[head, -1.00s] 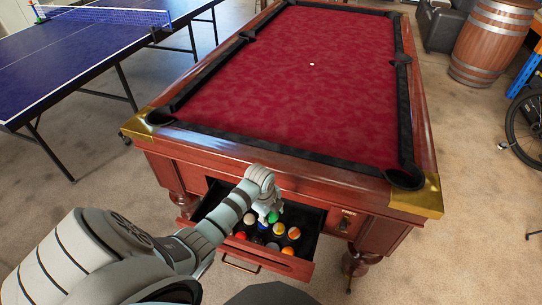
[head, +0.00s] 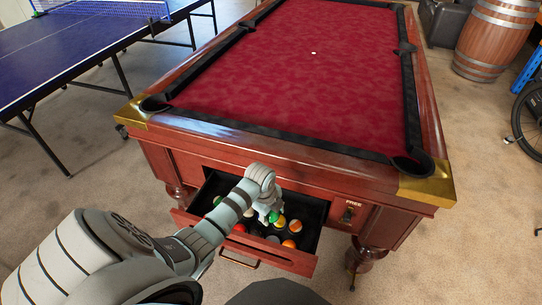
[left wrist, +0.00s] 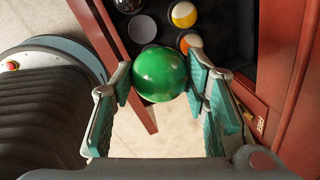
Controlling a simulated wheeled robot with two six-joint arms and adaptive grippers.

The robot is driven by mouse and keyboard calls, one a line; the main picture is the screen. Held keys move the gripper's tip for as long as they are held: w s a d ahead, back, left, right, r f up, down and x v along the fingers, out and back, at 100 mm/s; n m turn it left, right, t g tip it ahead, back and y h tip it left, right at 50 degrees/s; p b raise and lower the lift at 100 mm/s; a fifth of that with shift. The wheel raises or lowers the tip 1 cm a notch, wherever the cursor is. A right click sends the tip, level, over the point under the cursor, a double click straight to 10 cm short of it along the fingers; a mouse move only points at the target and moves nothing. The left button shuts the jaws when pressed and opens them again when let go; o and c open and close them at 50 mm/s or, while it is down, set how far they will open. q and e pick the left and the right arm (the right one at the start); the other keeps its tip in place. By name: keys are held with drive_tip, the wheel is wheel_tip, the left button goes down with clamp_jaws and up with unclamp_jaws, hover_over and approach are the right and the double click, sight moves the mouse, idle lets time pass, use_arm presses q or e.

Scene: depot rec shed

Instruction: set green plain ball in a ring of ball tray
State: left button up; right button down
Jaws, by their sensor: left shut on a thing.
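My left gripper (left wrist: 160,85) is shut on the green plain ball (left wrist: 160,73), which sits between its two teal-padded fingers. The drawer holds several balls and seems to be the ball tray (head: 297,262). In the left wrist view a grey round spot (left wrist: 142,28), perhaps a ring, lies beyond the green ball; I cannot tell if it is empty. My right gripper is not in view.
An orange-and-white ball (left wrist: 190,41) and a yellow-and-white ball (left wrist: 183,14) lie in the drawer. A red ball (head: 239,228) is near its front. The red-felt pool table (head: 300,80) rises behind. A blue table-tennis table (head: 80,55) stands at left.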

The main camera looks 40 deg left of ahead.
use_arm(q)
drive_tip(key=shift+f, duration=0.1)
wheel_tip(320, 180, down, 12)
drive_tip(key=b, duration=0.8)
idle(0.5)
drive_tip(key=shift+f+b, duration=0.15)
drive_tip(key=shift+b, duration=0.15)
idle(0.4)
drive_tip(key=o, duration=1.3)
